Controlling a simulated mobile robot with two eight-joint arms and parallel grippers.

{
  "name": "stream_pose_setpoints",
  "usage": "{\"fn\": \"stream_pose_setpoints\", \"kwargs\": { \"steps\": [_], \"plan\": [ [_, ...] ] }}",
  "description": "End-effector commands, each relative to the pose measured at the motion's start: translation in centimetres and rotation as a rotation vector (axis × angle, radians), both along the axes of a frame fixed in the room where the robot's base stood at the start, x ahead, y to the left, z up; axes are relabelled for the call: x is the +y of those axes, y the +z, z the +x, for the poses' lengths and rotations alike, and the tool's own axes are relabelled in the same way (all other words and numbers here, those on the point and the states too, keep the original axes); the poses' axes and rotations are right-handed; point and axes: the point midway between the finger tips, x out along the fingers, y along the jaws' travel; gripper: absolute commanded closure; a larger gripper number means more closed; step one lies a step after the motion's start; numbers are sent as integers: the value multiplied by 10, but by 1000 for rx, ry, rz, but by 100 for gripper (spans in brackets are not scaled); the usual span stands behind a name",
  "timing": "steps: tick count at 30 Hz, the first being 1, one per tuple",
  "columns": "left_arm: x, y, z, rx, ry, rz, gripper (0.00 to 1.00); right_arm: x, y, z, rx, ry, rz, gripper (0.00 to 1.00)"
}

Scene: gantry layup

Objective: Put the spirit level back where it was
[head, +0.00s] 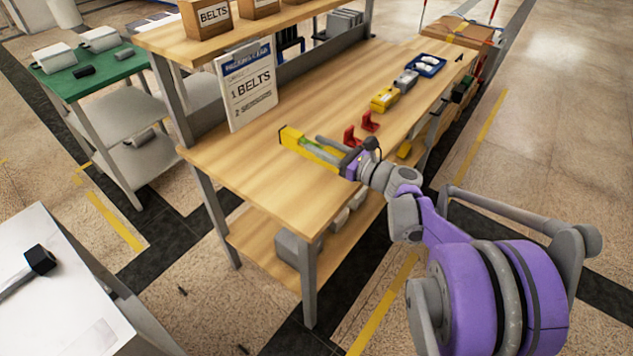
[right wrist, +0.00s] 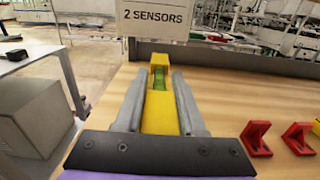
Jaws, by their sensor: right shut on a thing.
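The yellow spirit level (head: 312,147) with a green vial is held by my right gripper (head: 338,150) over the near part of the wooden workbench (head: 245,185). In the right wrist view, the spirit level (right wrist: 160,105) lies lengthwise between the two grey fingers of my right gripper (right wrist: 160,100), which are shut on it. Its far end points towards the sign board. I cannot tell whether it touches the bench top. Two red angle brackets (head: 360,128) stand on the bench beyond the gripper; they also show at the right in the wrist view (right wrist: 258,138). My left gripper is not in view.
A BELTS sign board (head: 248,88) stands at the bench's back edge. A yellow box (head: 384,99), a grey box (head: 406,80) and a blue tray (head: 427,65) sit farther along. A green table (head: 90,73) is at left. The bench's near left corner is clear.

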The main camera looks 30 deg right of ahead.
Motion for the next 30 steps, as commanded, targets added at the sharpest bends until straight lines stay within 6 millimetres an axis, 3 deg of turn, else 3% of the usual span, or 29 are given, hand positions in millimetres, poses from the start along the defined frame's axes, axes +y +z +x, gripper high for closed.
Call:
{"fn": "stream_pose_setpoints", "kwargs": {
  "steps": [6, 14, 19, 30],
  "plan": [
    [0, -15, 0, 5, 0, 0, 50, -1, -42, 0, 2, 2, 1, 100],
    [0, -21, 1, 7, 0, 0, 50, -1, -64, 0, 1, 2, 1, 100],
    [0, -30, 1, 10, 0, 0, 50, -1, -89, 0, 1, 2, 1, 100],
    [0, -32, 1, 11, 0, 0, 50, -1, -95, 0, 0, 1, 0, 100]
  ]
}}
